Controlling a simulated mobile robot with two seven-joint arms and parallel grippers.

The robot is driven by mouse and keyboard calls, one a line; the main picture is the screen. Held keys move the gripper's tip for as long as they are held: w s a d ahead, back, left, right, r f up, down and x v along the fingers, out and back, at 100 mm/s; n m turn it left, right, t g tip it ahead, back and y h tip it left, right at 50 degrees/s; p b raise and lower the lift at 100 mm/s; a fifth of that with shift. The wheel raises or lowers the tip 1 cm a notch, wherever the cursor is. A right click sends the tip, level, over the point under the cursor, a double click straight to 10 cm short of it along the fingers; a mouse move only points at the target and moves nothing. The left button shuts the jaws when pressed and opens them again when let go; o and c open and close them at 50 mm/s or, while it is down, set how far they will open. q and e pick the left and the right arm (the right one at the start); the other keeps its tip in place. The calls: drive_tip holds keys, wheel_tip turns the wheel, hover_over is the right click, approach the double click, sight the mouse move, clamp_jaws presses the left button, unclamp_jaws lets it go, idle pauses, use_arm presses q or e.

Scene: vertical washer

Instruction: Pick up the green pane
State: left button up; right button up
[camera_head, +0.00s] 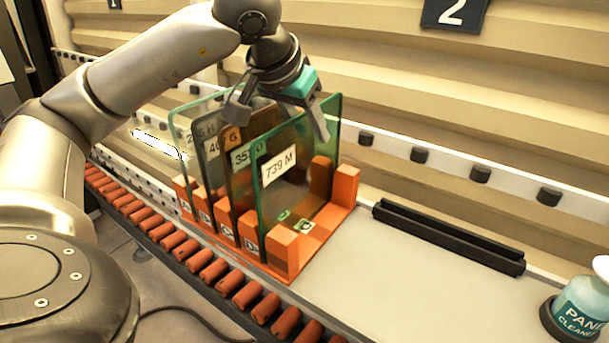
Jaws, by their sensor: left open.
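The green pane (304,165) stands upright in the frontmost slot of an orange rack (320,238) and carries a white label reading "739 M". My left gripper (279,119) is above the rack at the pane's upper edge, with its jaws open. One finger shows in front of the green pane near its top. The other finger is further left, over the panes behind. I cannot tell whether either finger touches glass. My right gripper is not in view.
Behind the green pane, a brown pane (238,183), a grey pane and a pale clear pane (175,127) stand close together in the rack. Orange rollers (213,271) run along the front. A black slotted bar (450,238) and a pane cleaner bottle (583,308) are at right. The grey surface between is clear.

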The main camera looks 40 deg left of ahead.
use_arm(q)
drive_tip(key=shift+w+f, duration=0.25)
drive_tip(key=shift+f, duration=0.15)
clamp_jaws()
idle(1.1)
drive_tip(key=shift+r, duration=0.2)
